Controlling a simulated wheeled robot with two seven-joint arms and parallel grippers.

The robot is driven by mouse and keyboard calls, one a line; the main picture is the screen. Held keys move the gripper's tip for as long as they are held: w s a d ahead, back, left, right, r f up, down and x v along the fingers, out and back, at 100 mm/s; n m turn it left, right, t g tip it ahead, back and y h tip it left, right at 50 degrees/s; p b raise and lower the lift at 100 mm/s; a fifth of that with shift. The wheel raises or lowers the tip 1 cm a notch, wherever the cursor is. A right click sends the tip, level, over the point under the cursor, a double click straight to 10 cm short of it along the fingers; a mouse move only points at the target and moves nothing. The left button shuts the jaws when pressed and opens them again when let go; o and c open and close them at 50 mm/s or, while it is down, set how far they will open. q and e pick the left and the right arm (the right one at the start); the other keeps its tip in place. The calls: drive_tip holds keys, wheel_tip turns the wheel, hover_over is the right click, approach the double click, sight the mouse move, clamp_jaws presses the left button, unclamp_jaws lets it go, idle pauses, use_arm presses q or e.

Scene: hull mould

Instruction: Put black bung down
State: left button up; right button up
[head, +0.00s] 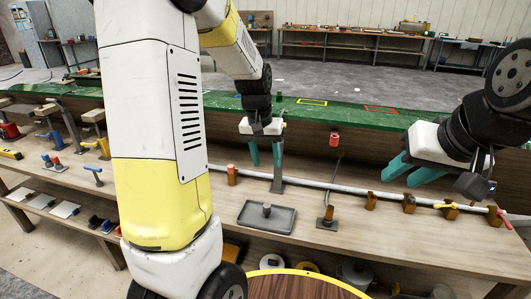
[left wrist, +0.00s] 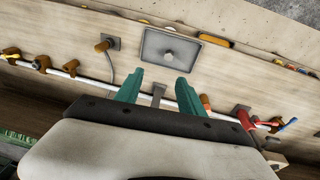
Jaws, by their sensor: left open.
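A small dark grey stub (head: 266,210), probably the black bung, stands upright in a shallow grey tray (head: 283,219) on the bench. In the left wrist view the stub (left wrist: 168,56) shows near the middle of the tray (left wrist: 205,62). My left gripper (head: 265,153) points down behind the tray, apart from the stub. Its teal fingers (left wrist: 159,84) are spread with nothing held between them; a grey post (left wrist: 158,95) shows beyond the gap. My right gripper (head: 402,178) is at the right, its teal fingers apart, with nothing seen between them.
A pale pipe (head: 330,187) runs along the bench through several brown blocks (head: 371,201). A red part (head: 334,139) is behind. Bare bench (head: 400,240) lies at front right.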

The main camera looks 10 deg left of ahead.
use_arm(q)
drive_tip(key=s+r+t, duration=0.2)
drive_tip(key=s+r, duration=0.4)
drive_tip(key=s, duration=0.4)
drive_tip(key=s+d+r+t+h, duration=0.1)
drive_tip(key=s+r+t, duration=0.1)
drive_tip(key=s+r, duration=0.5)
drive_tip(key=s, duration=0.2)
drive_tip(key=shift+s+d+r+t, duration=0.25)
drive_tip(key=shift+s+r+t, duration=0.05)
drive_tip(key=shift+s, duration=0.1)
